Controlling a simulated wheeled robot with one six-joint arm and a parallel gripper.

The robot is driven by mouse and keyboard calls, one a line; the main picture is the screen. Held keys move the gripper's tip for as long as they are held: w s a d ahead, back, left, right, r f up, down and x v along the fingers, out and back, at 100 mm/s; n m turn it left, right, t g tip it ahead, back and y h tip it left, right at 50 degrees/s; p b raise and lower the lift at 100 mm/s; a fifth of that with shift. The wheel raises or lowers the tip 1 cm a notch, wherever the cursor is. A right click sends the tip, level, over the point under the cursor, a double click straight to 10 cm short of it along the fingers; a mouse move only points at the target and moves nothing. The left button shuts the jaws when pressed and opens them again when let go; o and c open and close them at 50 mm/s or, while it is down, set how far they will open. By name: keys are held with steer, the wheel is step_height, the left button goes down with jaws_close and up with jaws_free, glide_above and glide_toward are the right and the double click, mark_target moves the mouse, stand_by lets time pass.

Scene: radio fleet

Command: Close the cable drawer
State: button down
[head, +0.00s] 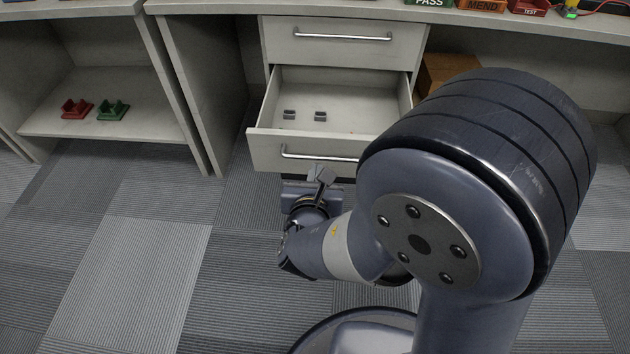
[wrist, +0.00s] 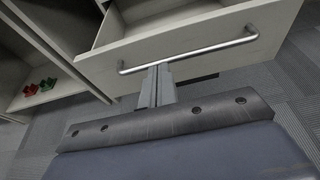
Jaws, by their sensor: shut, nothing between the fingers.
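The cable drawer (head: 270,150) is the lower drawer of a grey cabinet and stands pulled out. Two small grey pieces (head: 320,116) lie on its floor. Its bar handle (head: 318,157) runs across the front; the handle also shows in the wrist view (wrist: 190,53). My gripper (head: 322,176) is low in front of the drawer front, just by the handle. In the wrist view its fingers (wrist: 157,72) are shut together and empty, with tips at the handle's near side. I cannot tell whether they touch it.
A closed upper drawer (head: 330,42) sits above. At left, a shelf (head: 110,128) holds a red holder (head: 76,108) and a green holder (head: 113,111). A cardboard box (head: 445,72) stands right of the drawers. Carpet (head: 140,260) in front is clear.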

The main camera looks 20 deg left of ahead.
mark_target(320, 140)
steer(key=x, duration=0.2)
steer(key=b+x, duration=0.1)
steer(key=x, duration=0.5)
steer(key=shift+d+r+b, duration=0.1)
steer(key=shift+r+b, duration=0.2)
steer(key=shift+b, duration=0.1)
steer(key=shift+w+a+r, duration=0.1)
steer(key=shift+w+a, duration=0.1)
steer(key=shift+w, duration=0.45)
